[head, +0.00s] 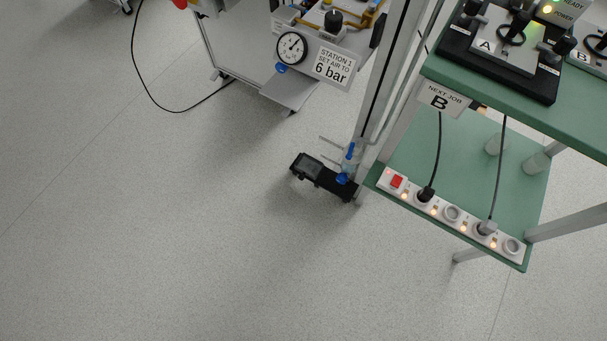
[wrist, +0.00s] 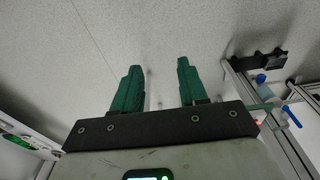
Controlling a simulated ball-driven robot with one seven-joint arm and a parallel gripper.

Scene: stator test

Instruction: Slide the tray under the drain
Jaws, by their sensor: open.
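A small black tray (head: 308,168) lies on the floor at the foot of a grey post in the head view. A drain with blue parts (head: 343,178) is on the post and overlaps the tray's right part in the picture; I cannot tell whether it is directly above it. The tray also shows in the wrist view (wrist: 252,66) at the upper right, with the drain's blue knob (wrist: 261,78) close to it. My gripper (wrist: 158,66) has two green fingers, open and apart with nothing between them. It is left of the tray in the wrist view and out of the head view.
A green two-level table (head: 460,165) stands at the right, with a power strip (head: 452,213) on its lower shelf. A station with a gauge (head: 291,48) is at the top, and a black cable (head: 150,94) lies left of it. The left and front floor is clear.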

